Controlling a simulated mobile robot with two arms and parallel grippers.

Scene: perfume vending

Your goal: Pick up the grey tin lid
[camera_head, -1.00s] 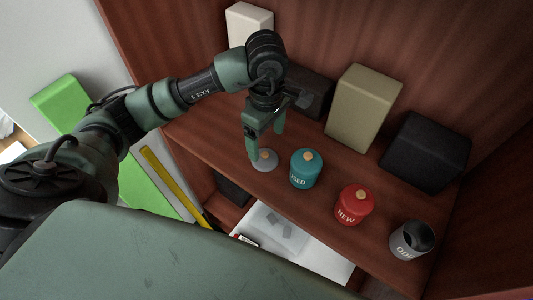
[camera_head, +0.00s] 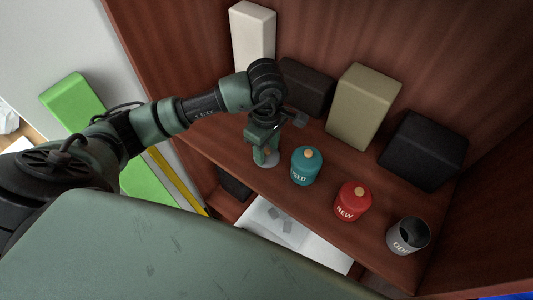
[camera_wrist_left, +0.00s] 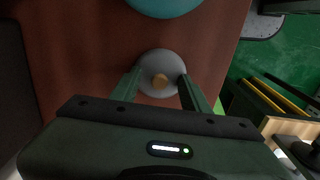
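The grey tin lid (camera_head: 271,163), a round disc with a small wooden knob, lies on the red-brown shelf just left of the teal tin. It also shows in the left wrist view (camera_wrist_left: 161,62), with its knob (camera_wrist_left: 160,82) towards the gripper. My left gripper (camera_head: 265,155) is open and low over the lid. In the left wrist view its two fingers (camera_wrist_left: 159,88) stand either side of the lid's near part and knob. I cannot tell whether they touch it. In the head view the fingers partly hide the lid. My right gripper is not in view.
A teal tin (camera_head: 305,168), a red tin (camera_head: 353,203) and an open grey tin (camera_head: 407,237) without a lid stand in a row to the right. Several boxes, including a beige one (camera_head: 363,108) and a black one (camera_head: 424,151), stand behind. The shelf's front edge is close to the lid.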

